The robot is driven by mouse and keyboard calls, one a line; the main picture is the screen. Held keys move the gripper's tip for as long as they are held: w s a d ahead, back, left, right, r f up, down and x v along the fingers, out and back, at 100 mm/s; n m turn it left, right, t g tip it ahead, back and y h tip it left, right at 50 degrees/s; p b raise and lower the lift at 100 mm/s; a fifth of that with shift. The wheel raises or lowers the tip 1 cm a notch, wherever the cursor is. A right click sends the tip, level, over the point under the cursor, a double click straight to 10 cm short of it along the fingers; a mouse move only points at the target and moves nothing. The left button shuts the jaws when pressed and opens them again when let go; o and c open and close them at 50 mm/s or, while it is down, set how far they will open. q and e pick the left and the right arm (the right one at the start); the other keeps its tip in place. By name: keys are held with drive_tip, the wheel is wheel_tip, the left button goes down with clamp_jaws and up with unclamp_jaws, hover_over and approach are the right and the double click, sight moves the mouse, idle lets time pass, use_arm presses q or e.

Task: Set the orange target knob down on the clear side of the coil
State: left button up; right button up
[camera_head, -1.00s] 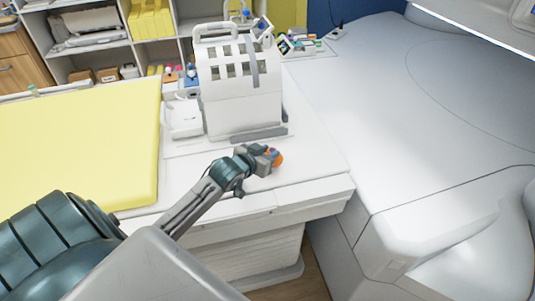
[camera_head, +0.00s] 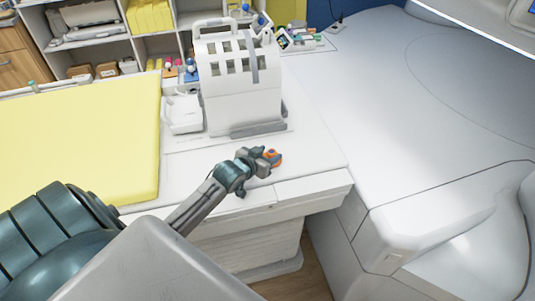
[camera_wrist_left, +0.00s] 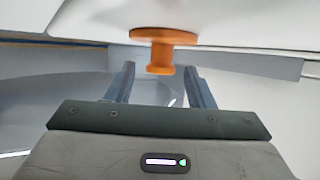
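The orange knob (camera_head: 273,157) is on the white table top in front of the coil. In the left wrist view the knob (camera_wrist_left: 160,50) shows a wide disc and a narrower stem, with the disc against or close to a white surface. My left gripper (camera_head: 268,157) is at the knob. In the wrist view its two fingers (camera_wrist_left: 160,72) are apart, one on each side of the stem, with visible gaps. The white coil (camera_head: 240,95), with slotted windows and a top handle, stands upright behind the gripper. My right gripper is not in view.
A yellow pad (camera_head: 80,140) covers the table's left part. A white box (camera_head: 183,113) sits left of the coil. The white table's (camera_head: 315,165) front right is bare. A large white bed (camera_head: 410,90) lies to the right. Shelves and small items stand behind.

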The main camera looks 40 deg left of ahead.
use_arm(q)
drive_tip(key=shift+r, duration=0.15)
drive_tip(key=shift+s, duration=0.4)
drive_tip(key=b+v, duration=0.1)
drive_tip(key=v, duration=0.8)
drive_tip(key=shift+s+r, duration=0.2)
drive_tip(key=shift+s, duration=0.05)
drive_tip(key=shift+v, duration=0.85)
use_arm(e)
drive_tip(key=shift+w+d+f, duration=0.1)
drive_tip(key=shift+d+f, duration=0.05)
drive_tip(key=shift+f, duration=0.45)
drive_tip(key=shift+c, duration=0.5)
